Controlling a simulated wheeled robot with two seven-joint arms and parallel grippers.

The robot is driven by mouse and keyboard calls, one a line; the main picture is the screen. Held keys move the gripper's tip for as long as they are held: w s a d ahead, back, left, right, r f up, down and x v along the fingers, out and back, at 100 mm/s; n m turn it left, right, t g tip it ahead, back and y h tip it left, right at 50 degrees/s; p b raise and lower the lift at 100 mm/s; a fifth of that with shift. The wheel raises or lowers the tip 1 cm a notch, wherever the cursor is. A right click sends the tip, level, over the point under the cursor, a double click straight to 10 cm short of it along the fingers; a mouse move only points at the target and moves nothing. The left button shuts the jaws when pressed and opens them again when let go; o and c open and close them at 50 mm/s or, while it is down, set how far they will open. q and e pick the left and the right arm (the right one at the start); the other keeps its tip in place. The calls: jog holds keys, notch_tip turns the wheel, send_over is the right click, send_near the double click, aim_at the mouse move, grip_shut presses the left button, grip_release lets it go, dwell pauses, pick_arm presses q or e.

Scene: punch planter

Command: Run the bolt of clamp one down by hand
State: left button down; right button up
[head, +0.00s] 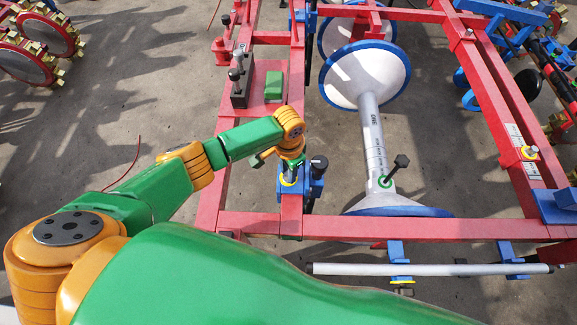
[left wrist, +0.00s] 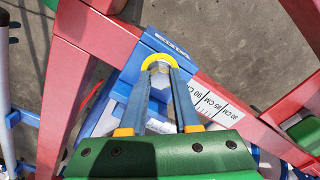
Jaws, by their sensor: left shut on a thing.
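A blue clamp (head: 315,187) sits on the red beam at the near left of the frame; I take it as clamp one. It also shows in the left wrist view (left wrist: 152,44), with a yellow ring (left wrist: 158,58) around its bolt. My left gripper (head: 289,174) points down over this ring in the head view. In the left wrist view its two fingers (left wrist: 162,70) come together inside the ring, shut on the bolt. The fingertips hide most of the bolt, so how far down it sits cannot be told. My right gripper is not in view.
A black-knobbed post (head: 319,165) stands beside the clamp. A white scale (left wrist: 212,100) lies along the beam. A grey-white roller shaft (head: 372,130) with blue-rimmed discs fills the middle. A green block (head: 274,86) lies farther back.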

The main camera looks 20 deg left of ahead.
pick_arm(q)
jog(key=m+p, duration=0.1)
jog(key=m, duration=0.3)
jog(key=shift+m, duration=0.3)
jog(key=m, duration=0.5)
jog(key=shift+p, duration=0.3)
jog(key=m, duration=0.5)
jog(key=shift+m, duration=3)
jog(key=c, duration=0.6)
grip_release()
jog(key=shift+c, duration=0.2)
